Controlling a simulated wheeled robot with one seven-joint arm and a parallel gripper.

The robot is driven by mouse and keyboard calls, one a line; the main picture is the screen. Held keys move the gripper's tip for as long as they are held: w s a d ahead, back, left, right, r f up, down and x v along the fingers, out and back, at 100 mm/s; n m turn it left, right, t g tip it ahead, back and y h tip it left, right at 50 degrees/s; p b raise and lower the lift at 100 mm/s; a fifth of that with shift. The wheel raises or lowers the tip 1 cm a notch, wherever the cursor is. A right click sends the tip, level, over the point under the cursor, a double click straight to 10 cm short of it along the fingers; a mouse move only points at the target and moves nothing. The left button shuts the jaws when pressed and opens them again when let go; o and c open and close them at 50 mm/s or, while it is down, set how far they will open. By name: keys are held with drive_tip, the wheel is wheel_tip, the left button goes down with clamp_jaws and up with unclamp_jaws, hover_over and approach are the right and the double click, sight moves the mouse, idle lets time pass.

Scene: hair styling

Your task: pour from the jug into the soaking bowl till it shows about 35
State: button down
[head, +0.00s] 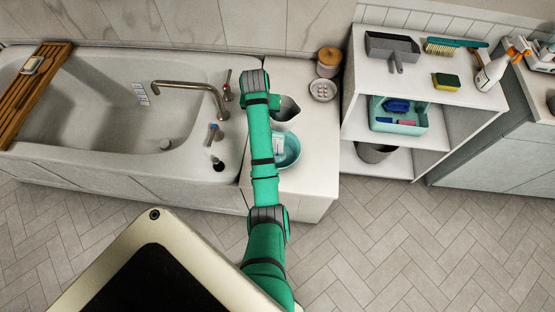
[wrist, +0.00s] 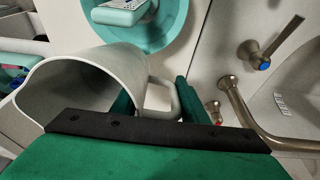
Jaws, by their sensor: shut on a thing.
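The pale grey jug (head: 287,112) is at the ledge beside the bathtub, partly hidden behind my arm. In the wrist view the jug (wrist: 95,75) fills the left, with its wide mouth toward the lower left. My gripper (wrist: 155,97) is shut on its handle. I cannot tell its exact tilt or see water in it. The teal soaking bowl (head: 291,150) stands on the white ledge, nearer the front than the jug and partly covered by my arm. In the wrist view the bowl (wrist: 165,32) is at the top, with a white marked gauge at its edge, unreadable here. No stream shows.
The bathtub (head: 110,150) with its tap (head: 190,85) lies left of the ledge. A wooden-lidded jar (head: 328,62) and a small grey dish (head: 323,90) stand at the ledge's back. A white shelf (head: 420,80) with cleaning things stands to the right.

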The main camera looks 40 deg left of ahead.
drive_tip(key=shift+w+a+f+g+h, duration=0.15)
drive_tip(key=shift+w+f+g+h, duration=0.1)
drive_tip(key=shift+f+g+h, duration=0.25)
drive_tip(key=shift+w+a+f+g+h, duration=0.1)
drive_tip(key=shift+w+f+g+h, duration=0.15)
drive_tip(key=shift+f+g, duration=0.5)
drive_tip(key=shift+r, duration=0.2)
drive_tip(key=shift+r, duration=2)
drive_tip(key=shift+s, duration=0.1)
